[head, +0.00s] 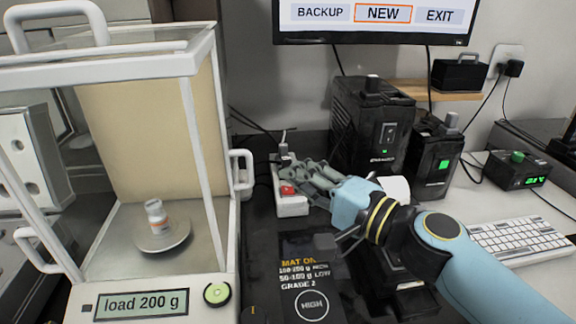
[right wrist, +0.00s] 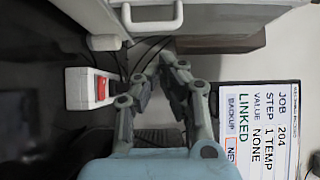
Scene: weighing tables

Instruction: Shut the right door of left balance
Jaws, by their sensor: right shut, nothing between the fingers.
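The left balance (head: 228,250) stands at the left of the head view, a white-framed glass case with a "load 200 g" display. The right door's white handle (head: 242,172) sticks out on the case's right side; I cannot tell how far the door is open. A white handle on a grey panel (right wrist: 152,24) also shows in the right wrist view. My right gripper (head: 292,168) is shut and empty, to the right of the handle and apart from it; its fingers (right wrist: 160,68) also show in the wrist view. My left gripper is not in view.
A white power strip with a red switch (head: 291,206) lies just below my right gripper. Black boxes (head: 371,125) stand behind it to the right, with loose cables around. A dark mat (head: 310,270) lies in front. A keyboard (head: 520,240) is at the right.

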